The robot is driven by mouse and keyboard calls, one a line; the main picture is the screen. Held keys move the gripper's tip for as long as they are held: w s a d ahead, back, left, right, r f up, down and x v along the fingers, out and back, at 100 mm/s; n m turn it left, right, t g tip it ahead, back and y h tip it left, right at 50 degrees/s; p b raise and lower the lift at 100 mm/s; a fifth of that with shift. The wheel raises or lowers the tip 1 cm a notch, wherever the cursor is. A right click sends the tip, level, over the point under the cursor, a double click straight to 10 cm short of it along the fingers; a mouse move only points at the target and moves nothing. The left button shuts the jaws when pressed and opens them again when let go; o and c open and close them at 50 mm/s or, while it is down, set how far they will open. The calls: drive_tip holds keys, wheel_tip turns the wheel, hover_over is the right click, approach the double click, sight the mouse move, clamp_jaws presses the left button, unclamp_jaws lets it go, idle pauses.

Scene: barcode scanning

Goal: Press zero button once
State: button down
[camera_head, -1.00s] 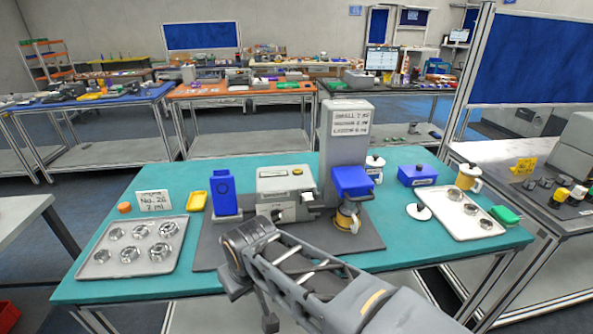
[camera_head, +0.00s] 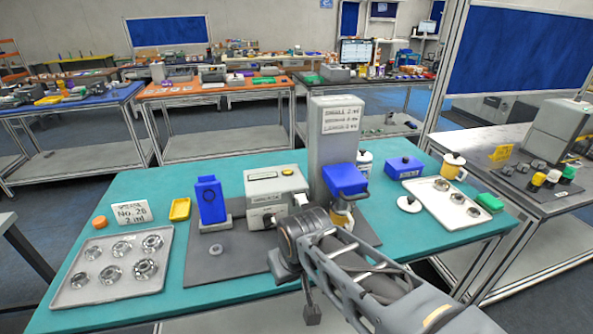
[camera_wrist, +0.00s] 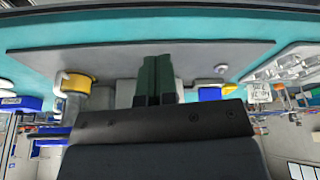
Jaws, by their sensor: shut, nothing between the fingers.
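No zero label is readable, so I cannot tell which part is the zero button. A small grey round button-like piece (camera_head: 215,249) lies on the mat left of my arm; it also shows in the wrist view (camera_wrist: 221,70). My gripper's dark green fingers (camera_wrist: 157,62) are shut and empty, pointing over the mat toward the machine side. In the head view my wrist hides the fingers and the machine's lower front.
A blue device (camera_head: 210,200) stands left of the machine. A tall grey column (camera_head: 333,140) and a blue-topped unit (camera_head: 345,180) over a gold cup (camera_head: 341,217) stand right. A tray (camera_head: 72,296) of metal parts is at left, another tray (camera_head: 425,189) at right.

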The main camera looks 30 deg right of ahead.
wheel_tip(320, 180, up, 17)
drive_tip(key=m+t+p, duration=0.4)
drive_tip(key=m+p, duration=0.6)
drive_tip(key=p, duration=0.3)
hover_over(289, 170)
drive_tip(key=shift+w+h, duration=0.1)
drive_tip(key=shift+h, duration=0.2)
drive_tip(key=shift+f, duration=0.15)
wheel_tip(289, 170, down, 9)
drive_tip(key=b, duration=0.6)
drive_tip(key=shift+r+b, duration=0.2)
drive_tip(key=shift+b, duration=0.1)
drive_tip(key=shift+f+b, duration=0.4)
drive_tip(key=shift+f, duration=0.05)
